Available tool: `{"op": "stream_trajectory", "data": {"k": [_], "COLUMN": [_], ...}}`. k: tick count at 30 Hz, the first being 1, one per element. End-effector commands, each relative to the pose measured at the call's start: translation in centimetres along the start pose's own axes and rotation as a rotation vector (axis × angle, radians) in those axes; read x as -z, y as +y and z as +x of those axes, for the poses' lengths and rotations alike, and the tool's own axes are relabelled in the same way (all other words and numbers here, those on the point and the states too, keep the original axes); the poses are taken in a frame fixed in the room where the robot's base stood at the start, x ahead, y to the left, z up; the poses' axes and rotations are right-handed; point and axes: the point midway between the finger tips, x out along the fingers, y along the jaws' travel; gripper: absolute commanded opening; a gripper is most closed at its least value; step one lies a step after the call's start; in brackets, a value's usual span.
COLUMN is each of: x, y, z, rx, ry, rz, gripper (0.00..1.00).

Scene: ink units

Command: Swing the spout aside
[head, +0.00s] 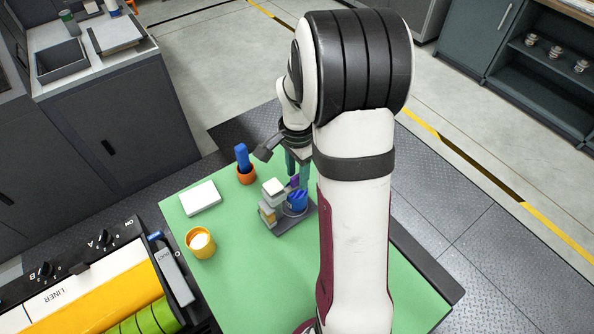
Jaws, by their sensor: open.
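A small ink unit stands on a dark grey base (292,222) on the green table mat (262,290). It has stacked pale grey blocks (273,190) on its left and a round blue part (297,201) on its right. A small purple piece (293,182) shows between them, just under my gripper; I cannot tell for sure whether it is the spout. My gripper (298,174) points down over the back of the unit, its teal fingers apart. I cannot tell whether they touch it. My own arm hides the area to the right.
An orange cup with a blue object (243,158) stands behind left of the unit. A white block (200,198) and a yellow cup with white contents (201,242) stand further left. A machine marked LINER (70,298) fills the lower left. The front mat is clear.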

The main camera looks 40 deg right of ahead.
Motion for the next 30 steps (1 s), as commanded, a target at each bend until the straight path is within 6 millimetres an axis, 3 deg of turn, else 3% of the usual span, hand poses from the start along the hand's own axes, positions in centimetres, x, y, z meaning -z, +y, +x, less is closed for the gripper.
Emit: {"op": "stream_trajectory", "data": {"k": [2, 9, 30], "x": [0.0, 0.0, 0.01], "y": [-0.01, -0.01, -0.03], "z": [-0.02, -0.05, -0.09], "rx": [0.0, 0.0, 0.001], "ry": [0.0, 0.0, 0.0], "rz": [0.0, 0.0, 0.0], "gripper": [0.4, 0.0, 0.0]}}
